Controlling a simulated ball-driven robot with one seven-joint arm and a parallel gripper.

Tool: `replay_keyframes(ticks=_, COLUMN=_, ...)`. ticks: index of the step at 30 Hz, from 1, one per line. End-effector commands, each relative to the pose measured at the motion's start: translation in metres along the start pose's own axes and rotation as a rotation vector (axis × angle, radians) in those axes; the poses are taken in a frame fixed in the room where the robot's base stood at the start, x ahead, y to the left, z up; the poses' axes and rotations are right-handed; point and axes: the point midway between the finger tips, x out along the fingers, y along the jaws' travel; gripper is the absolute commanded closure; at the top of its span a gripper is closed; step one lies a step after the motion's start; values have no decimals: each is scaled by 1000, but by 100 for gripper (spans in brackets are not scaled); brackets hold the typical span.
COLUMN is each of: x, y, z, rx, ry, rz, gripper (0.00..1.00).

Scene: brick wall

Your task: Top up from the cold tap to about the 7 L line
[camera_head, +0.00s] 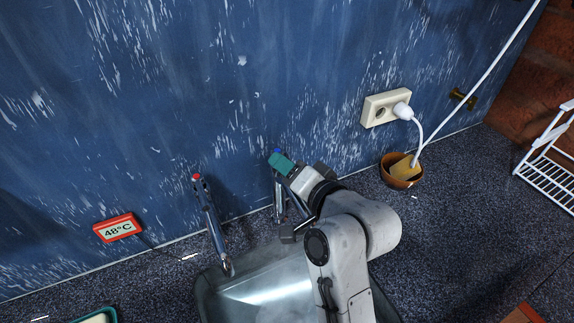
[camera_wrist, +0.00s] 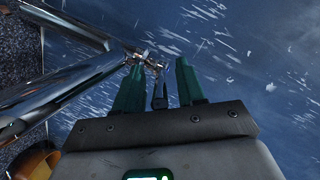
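The blue-capped cold tap (camera_head: 277,187) stands at the wall behind the sink, partly hidden by my arm. The red-capped tap (camera_head: 212,222) stands to its left, its spout over the sink. The metal sink (camera_head: 211,292) is partly covered by my arm; I cannot make out its level lines or the water height. My gripper (camera_head: 279,160) is at the cold tap's top. In the wrist view its green fingers (camera_wrist: 160,66) are apart, with a thin metal tap lever (camera_wrist: 158,92) between them and gaps at both sides.
A red display (camera_head: 118,228) reading 48°C is at the left. A brown bowl (camera_head: 389,168) holding a yellowish block stands below a wall socket (camera_head: 379,108) with a white plug and cord. A white wire rack (camera_head: 550,160) is at the right. Counter room is free at right.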

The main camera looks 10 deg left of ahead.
Motion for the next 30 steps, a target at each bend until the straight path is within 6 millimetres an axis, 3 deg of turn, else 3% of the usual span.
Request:
replay_keyframes(ticks=8, x=1, y=0, z=0, rx=0, ry=0, rz=1, gripper=61)
replay_keyframes(ticks=20, x=1, y=1, z=0, rx=0, ry=0, rz=1, gripper=99)
replay_keyframes(ticks=30, x=1, y=1, z=0, rx=0, ry=-1, rz=2, gripper=100)
